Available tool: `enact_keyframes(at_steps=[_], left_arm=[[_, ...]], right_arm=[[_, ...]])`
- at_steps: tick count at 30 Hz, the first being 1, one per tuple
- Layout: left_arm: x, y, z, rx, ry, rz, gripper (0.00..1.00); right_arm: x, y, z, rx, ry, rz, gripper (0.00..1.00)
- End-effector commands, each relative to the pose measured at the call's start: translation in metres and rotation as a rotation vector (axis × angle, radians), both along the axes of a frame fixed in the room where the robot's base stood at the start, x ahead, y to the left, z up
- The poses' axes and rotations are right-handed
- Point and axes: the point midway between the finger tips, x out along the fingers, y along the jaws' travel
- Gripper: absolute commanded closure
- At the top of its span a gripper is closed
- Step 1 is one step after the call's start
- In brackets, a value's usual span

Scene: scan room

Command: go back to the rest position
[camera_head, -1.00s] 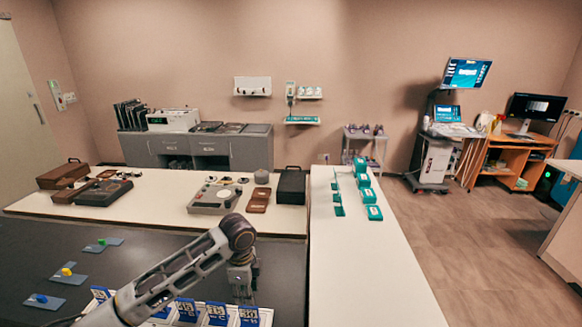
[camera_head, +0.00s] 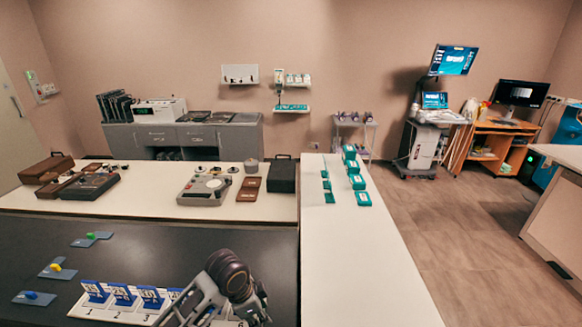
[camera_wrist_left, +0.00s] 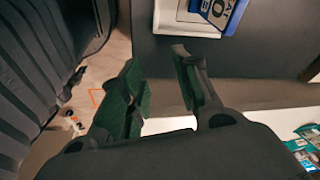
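My left arm comes in at the bottom of the head view, its elbow bent above the near edge of the dark table (camera_head: 120,250). My left gripper (camera_wrist_left: 157,72) shows in the left wrist view with its two dark fingers apart and nothing between them. It hangs above the table, close to the white rack (camera_wrist_left: 190,24) with blue number cards (camera_wrist_left: 220,12), not visibly touching it. In the head view the left fingers are at the bottom edge and not clear. My right gripper is not in view.
The number-card rack (camera_head: 110,308) stands at the table's front, partly hidden by my arm. Small cards with coloured knobs (camera_head: 57,270) lie to the left. A white counter (camera_head: 350,260) with teal boxes (camera_head: 357,182) runs along the right. Open floor (camera_head: 470,230) lies beyond it.

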Motion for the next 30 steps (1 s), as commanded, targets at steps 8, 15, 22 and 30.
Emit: enact_keyframes(at_steps=[8,15,22,30], left_arm=[[-0.022,0.001,-0.007,-0.062,-0.006,0.166,0.68],[-0.039,0.013,-0.011,-0.099,-0.011,0.326,0.68],[-0.056,0.031,-0.015,-0.120,-0.013,0.490,0.68],[-0.080,0.062,-0.021,-0.122,-0.015,0.691,0.68]], right_arm=[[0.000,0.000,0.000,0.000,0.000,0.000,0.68],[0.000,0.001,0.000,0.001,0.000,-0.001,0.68],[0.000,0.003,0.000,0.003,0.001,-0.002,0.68],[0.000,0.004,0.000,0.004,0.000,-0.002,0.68]])
